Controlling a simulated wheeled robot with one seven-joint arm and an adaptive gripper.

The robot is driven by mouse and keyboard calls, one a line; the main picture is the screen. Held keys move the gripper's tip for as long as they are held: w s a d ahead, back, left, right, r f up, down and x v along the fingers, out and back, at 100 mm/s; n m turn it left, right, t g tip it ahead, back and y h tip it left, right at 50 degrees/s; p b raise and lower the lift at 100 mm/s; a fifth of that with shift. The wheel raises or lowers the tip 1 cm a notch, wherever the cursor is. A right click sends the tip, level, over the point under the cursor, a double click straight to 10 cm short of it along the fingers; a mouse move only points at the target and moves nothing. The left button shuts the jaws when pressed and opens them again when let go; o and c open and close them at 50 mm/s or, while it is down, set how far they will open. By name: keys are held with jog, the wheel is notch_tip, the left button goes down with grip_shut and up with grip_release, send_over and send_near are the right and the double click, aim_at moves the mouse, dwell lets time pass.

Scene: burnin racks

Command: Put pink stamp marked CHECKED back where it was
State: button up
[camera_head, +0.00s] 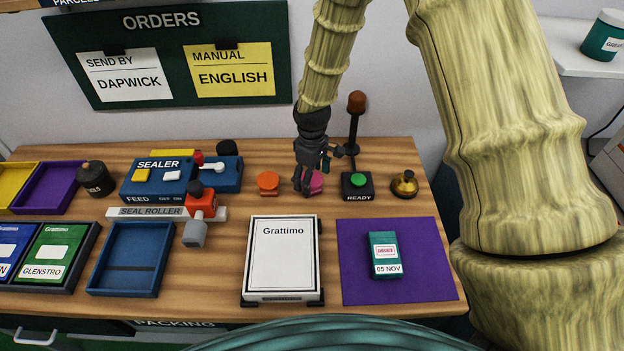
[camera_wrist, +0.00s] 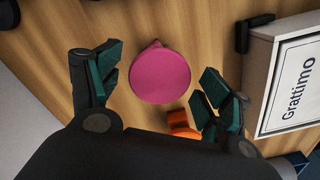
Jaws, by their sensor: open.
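The pink stamp (camera_head: 317,183) stands on the wooden bench, partly hidden behind my gripper in the head view. In the wrist view its round pink top (camera_wrist: 160,75) lies between my two fingers. I see no marking on it from here. My gripper (camera_head: 308,188) points down at the stamp. In the wrist view my gripper (camera_wrist: 158,78) is open, with a gap between each finger and the stamp. An orange stamp (camera_head: 268,182) stands just left of it, and its orange side (camera_wrist: 182,122) also shows near the right finger.
A black READY button box (camera_head: 357,194) with a lamp post behind stands close on the right, then a brass bell (camera_head: 404,184). The blue sealer (camera_head: 150,188) is left. In front are a white Grattimo box (camera_head: 281,258) and a purple mat (camera_head: 428,275) bearing a teal box (camera_head: 384,252).

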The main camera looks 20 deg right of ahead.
notch_tip(320, 180, up, 11)
jog(key=b, duration=0.2)
dwell(0.5)
